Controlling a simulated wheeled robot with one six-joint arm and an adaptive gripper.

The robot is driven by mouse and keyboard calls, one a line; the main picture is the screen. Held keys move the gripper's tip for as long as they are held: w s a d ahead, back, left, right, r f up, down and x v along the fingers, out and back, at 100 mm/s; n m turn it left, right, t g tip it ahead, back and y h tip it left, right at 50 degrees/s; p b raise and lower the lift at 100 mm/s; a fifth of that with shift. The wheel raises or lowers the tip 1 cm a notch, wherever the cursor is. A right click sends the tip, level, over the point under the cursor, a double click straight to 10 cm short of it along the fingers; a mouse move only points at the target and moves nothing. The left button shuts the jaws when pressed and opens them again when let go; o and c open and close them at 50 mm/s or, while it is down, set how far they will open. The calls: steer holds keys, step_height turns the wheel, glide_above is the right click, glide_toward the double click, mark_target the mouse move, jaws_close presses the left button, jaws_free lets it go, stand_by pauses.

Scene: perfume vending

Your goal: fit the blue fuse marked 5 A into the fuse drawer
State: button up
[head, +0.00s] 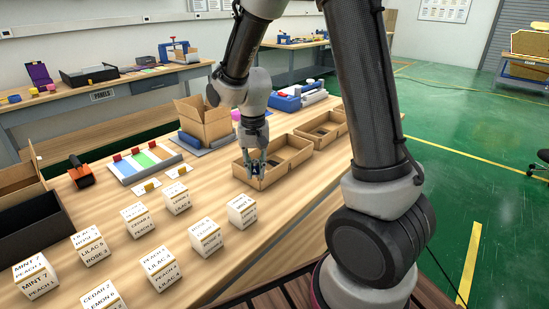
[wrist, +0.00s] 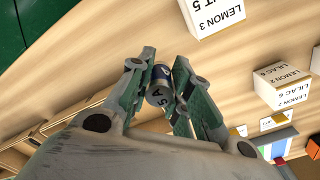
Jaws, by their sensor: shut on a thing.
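My gripper (head: 256,169) is over the front edge of an open cardboard tray (head: 290,162) in the head view. In the wrist view, my gripper (wrist: 161,75) has its green-padded fingers shut on a small fuse (wrist: 158,90). In the head view the fuse is too small to tell clearly between the fingertips. I cannot make out the fuse drawer in either view.
Several white labelled cubes (head: 207,236) stand along the front of the wooden table (head: 190,285). Another open tray (head: 322,131) lies behind the first. A cardboard box (head: 203,122), a colour-striped board (head: 145,160) and an orange-black tool (head: 80,174) stand further left. Bare wood lies between tray and cubes.

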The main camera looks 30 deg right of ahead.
steer(key=shift+w+f, duration=0.1)
steer(key=shift+w, duration=0.15)
step_height(320, 180, down, 10)
steer(key=shift+w+r, duration=0.1)
steer(key=shift+r, duration=0.1)
steer(key=o, duration=0.9)
steer(key=shift+f, duration=0.1)
